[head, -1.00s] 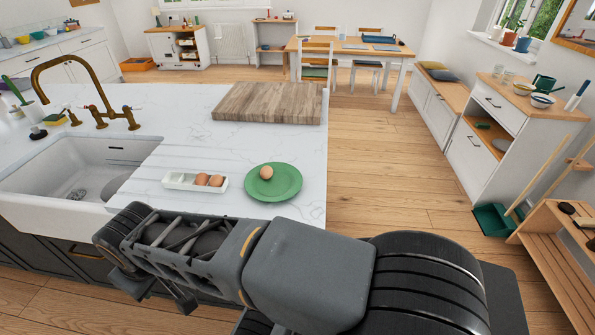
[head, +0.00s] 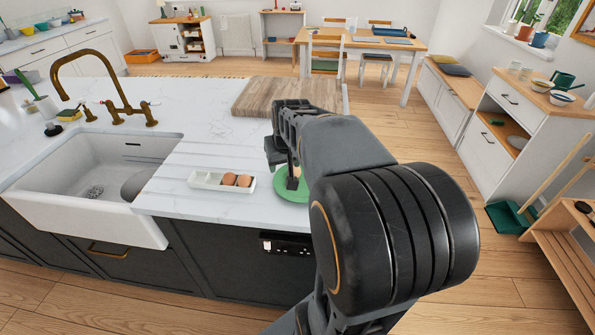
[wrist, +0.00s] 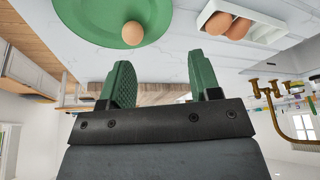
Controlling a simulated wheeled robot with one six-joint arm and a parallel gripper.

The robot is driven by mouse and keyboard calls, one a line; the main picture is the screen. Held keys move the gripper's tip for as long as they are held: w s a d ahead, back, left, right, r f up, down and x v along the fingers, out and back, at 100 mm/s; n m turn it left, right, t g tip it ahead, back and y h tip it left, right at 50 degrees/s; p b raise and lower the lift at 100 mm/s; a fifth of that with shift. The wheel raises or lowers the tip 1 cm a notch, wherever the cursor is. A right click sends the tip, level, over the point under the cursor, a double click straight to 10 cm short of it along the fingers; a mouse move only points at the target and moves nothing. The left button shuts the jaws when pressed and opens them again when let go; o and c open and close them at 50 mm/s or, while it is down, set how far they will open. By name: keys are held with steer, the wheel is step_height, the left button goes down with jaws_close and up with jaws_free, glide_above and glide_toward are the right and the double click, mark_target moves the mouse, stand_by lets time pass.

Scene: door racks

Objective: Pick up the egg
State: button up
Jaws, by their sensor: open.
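A brown egg (wrist: 132,33) lies on a green plate (wrist: 95,18) in the wrist view. In the head view the plate (head: 287,197) is on the white counter, partly hidden by my arm, and only a bit of the egg (head: 297,171) shows. A white egg tray (head: 207,181) to the plate's left holds two more brown eggs (head: 236,180), and it shows in the wrist view (wrist: 254,20) too. My gripper (wrist: 162,80) is open with nothing between its green-padded fingers. It hangs over the plate area, apart from the egg.
A wooden board (head: 255,97) lies behind the plate on the counter. A sink (head: 100,170) with a brass tap (head: 110,85) is at the left. The counter between sink and board is clear. The counter's right edge is close to the plate.

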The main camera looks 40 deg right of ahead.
steer(key=m, duration=0.1)
glide_toward(295, 171)
steer(key=x, duration=0.4)
steer(key=shift+w+d+f+p, duration=0.25)
steer(key=shift+f+p, duration=0.05)
steer(key=shift+h, duration=0.3)
steer(key=shift+p+x, duration=0.55)
steer(key=shift+x, duration=2.65)
steer(key=shift+w+a, duration=0.1)
steer(key=shift+c, duration=0.4)
steer(key=c, duration=0.3)
